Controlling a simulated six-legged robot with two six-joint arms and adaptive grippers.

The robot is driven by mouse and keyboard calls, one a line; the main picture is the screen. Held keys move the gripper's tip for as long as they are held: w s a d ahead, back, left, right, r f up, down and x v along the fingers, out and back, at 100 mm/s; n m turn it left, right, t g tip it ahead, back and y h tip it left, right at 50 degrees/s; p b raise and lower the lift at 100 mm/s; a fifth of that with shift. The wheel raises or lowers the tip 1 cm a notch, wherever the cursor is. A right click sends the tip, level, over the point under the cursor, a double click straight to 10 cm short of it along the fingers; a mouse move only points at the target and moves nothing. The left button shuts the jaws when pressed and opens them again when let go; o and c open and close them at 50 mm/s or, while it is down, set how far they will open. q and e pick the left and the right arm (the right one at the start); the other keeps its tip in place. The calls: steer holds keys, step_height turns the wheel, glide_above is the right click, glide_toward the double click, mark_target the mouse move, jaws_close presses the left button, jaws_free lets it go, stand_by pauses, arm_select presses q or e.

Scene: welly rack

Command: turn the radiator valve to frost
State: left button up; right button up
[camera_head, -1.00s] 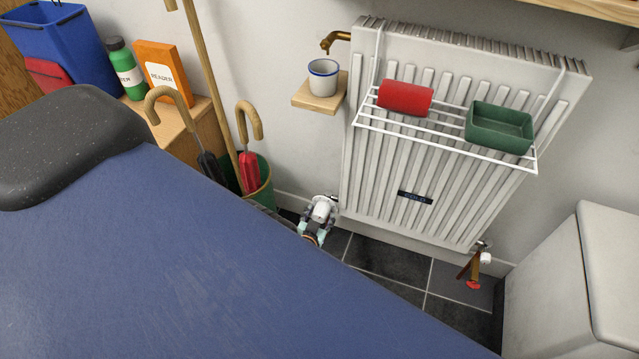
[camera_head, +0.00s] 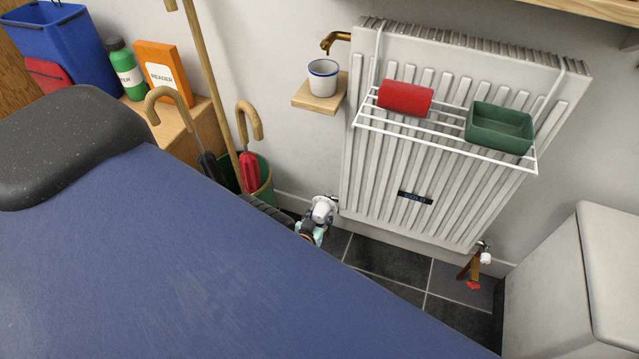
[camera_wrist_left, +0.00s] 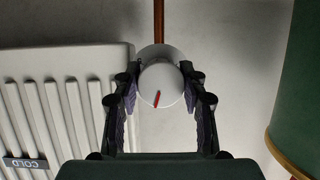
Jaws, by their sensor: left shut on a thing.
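The white radiator valve (camera_head: 322,208) sits at the lower left corner of the radiator (camera_head: 372,170). In the left wrist view the valve knob (camera_wrist_left: 161,84) shows its round face with a red pointer line, which slants a little from upright. My left gripper (camera_head: 312,228) is at the valve, partly hidden behind my blue body. In the left wrist view its two fingers (camera_wrist_left: 160,92) are shut on the knob, one on each side. Any marks around the knob are not readable. My right gripper is not in view.
A green umbrella stand (camera_head: 264,188) with umbrellas is left of the valve; its side also shows in the left wrist view (camera_wrist_left: 300,90). A wire rack (camera_head: 440,137) holds a red roll (camera_head: 405,98) and a green tray (camera_head: 499,128). A sign (camera_head: 415,198) reads COLD.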

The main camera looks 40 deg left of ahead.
mark_target(317, 218)
arm_select(q)
steer(key=n+h, duration=0.2)
steer(key=n, duration=0.1)
steer(key=shift+r+t, duration=0.1)
steer(key=shift+t, duration=0.3)
stand_by(0.4)
steer(key=shift+w, duration=0.1)
steer(key=o, duration=1.1)
steer(key=shift+o, duration=0.2)
steer(key=shift+s, duration=0.25)
steer(key=shift+s, duration=0.35)
steer(key=shift+v, duration=1.05)
steer(key=v, duration=0.8)
steer(key=shift+s+r, duration=0.3)
steer(key=shift+s, duration=0.05)
